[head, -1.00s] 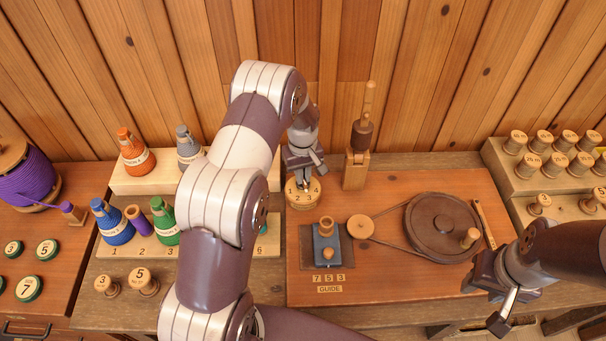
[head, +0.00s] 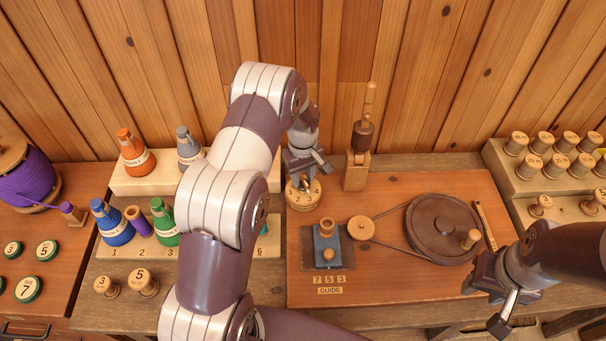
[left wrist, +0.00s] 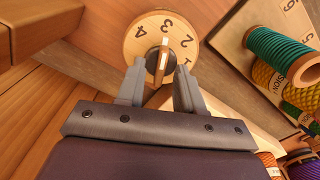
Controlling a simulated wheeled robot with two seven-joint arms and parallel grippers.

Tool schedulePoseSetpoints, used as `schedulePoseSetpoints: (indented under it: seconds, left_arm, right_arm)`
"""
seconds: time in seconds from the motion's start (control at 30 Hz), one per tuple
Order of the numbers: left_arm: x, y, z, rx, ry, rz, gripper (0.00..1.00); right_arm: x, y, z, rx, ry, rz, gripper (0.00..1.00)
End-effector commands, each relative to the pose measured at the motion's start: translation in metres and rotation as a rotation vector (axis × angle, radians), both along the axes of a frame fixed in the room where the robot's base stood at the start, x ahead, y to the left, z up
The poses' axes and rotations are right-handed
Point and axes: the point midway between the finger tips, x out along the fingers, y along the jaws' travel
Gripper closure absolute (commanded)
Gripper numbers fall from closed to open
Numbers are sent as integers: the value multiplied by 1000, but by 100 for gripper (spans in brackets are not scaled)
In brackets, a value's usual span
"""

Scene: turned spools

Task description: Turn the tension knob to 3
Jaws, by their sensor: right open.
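The tension knob is a round pale wooden dial (head: 304,203) with dark numbers at the back left of the reddish board. In the left wrist view the dial (left wrist: 135,47) shows 1, 2, 3 and 4, and its raised bar (left wrist: 163,58) with a pale line points roughly toward the 3. My left gripper (head: 304,182) is over the dial, pointing down. In the left wrist view its two fingers (left wrist: 159,78) are apart, with the bar between and beyond their tips; contact is not visible. My right gripper (head: 488,295) is open and empty at the board's front right.
A wooden post with a spindle (head: 357,165) stands just right of the dial. A blue guide block (head: 326,248), a small pulley (head: 361,229) and a dark wheel (head: 443,228) are in front. Coloured thread cones (head: 112,225) stand left, partly behind my left arm.

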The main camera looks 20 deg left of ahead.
Motion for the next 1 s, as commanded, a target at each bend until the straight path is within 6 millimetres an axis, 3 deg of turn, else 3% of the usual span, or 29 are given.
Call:
schedulePoseSetpoints:
  seconds: [0.27,0.37,0.7,0.83,1.0]
  left_arm:
    - [1,0,5,0,-3,0,64]
    - [2,0,21,1,-7,0,64]
    - [1,0,107,0,-4,0,64]
    - [1,0,122,0,0,0,64]
    - [0,0,127,-1,1,0,64]
  right_arm:
    - [0,0,-1,0,0,0,57]
    - [0,0,-6,0,0,0,57]
    - [0,0,-20,0,0,0,57]
    - [0,0,-21,0,0,0,57]
    - [0,0,-21,0,0,0,57]
